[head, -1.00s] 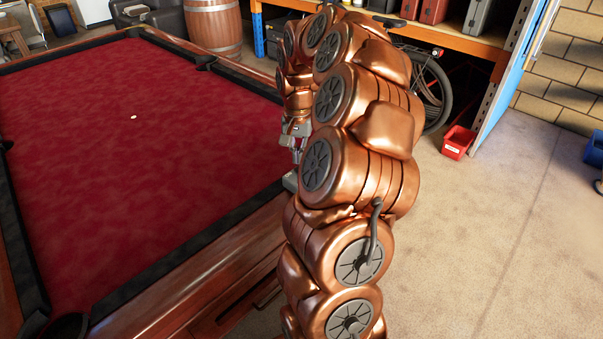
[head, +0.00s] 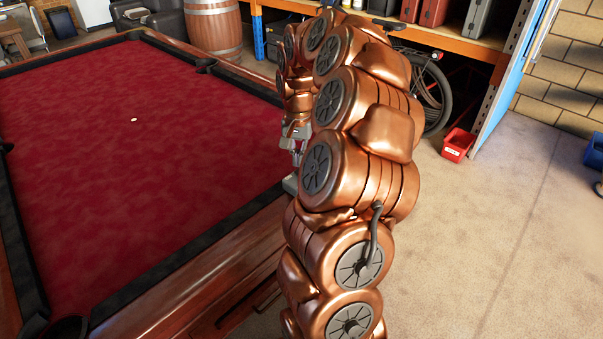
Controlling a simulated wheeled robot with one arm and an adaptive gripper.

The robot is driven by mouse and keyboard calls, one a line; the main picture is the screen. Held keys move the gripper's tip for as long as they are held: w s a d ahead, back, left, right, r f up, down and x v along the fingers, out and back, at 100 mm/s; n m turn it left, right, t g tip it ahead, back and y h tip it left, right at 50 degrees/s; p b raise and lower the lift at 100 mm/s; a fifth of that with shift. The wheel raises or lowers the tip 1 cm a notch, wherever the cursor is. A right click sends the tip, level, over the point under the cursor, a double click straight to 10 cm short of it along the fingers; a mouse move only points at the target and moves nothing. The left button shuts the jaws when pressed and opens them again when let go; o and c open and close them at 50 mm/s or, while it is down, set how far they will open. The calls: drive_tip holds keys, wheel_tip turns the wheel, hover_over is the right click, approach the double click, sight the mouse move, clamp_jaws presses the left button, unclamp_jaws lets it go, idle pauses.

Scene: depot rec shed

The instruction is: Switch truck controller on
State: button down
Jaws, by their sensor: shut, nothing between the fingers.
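My gripper (head: 297,150) hangs pointing down over the right rail of the pool table, mostly behind my arm. It appears shut and empty. Just below it, a small grey object (head: 290,184) shows on the rail, partly hidden by my arm. I cannot tell whether this is the truck controller, and no switch can be made out. I cannot tell whether the gripper touches it.
The pool table's red cloth (head: 120,190) fills the left, with one small white ball (head: 134,120). Behind are a barrel (head: 213,28) and an orange shelf (head: 450,40) with a bicycle wheel (head: 436,95) below.

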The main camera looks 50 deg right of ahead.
sight(298, 170)
drive_tip(key=shift+f+b, duration=0.95)
drive_tip(key=shift+f, duration=0.4)
idle(1.2)
drive_tip(key=shift+r, duration=0.1)
drive_tip(key=shift+r+p, duration=0.5)
drive_tip(key=shift+r, duration=2.95)
